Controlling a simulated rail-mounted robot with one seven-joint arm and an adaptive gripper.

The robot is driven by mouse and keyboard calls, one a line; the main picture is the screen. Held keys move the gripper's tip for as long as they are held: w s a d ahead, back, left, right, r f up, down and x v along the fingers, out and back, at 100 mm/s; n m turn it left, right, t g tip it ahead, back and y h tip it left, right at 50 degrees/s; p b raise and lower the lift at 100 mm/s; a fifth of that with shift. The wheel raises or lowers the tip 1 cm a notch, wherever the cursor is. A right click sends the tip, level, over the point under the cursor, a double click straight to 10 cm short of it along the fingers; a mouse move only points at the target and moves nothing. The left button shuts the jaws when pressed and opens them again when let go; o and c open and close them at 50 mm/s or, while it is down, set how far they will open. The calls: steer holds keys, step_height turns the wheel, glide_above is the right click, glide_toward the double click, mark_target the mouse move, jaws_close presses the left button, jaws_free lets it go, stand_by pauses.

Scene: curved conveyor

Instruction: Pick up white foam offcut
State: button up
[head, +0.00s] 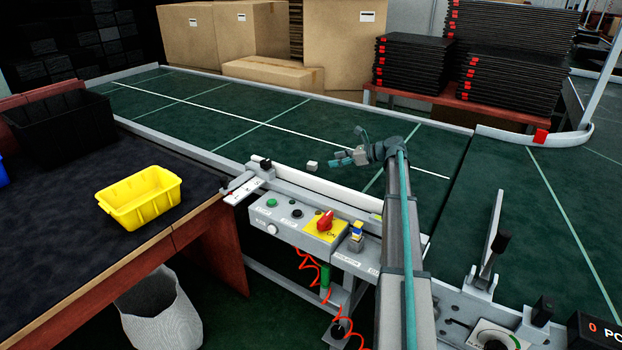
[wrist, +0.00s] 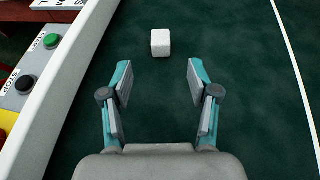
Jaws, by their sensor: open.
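The white foam offcut (wrist: 161,43) is a small whitish block lying on the green conveyor belt. In the wrist view it sits beyond the fingertips, a little left of the middle of the gap between them. In the head view the offcut (head: 313,166) lies near the belt's front rail, just left of my gripper. My gripper (wrist: 158,75) is open and empty, with its two teal fingers spread apart and the block outside them. In the head view my gripper (head: 341,159) points left over the belt, close to the block.
A pale rail (head: 335,191) borders the belt beside the offcut. A control box (head: 290,222) with buttons and a red switch stands in front of it. A yellow bin (head: 140,205) and a black crate (head: 60,130) stand on the left table. The belt beyond is clear.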

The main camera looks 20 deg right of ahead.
mark_target(316, 164)
steer(key=shift+f+x, duration=0.15)
steer(key=shift+x, duration=2.6)
steer(key=shift+f+x, duration=0.1)
steer(key=shift+x, duration=2.7)
steer(key=shift+d, duration=0.1)
steer(key=shift+c, duration=0.3)
steer(key=c, duration=0.8)
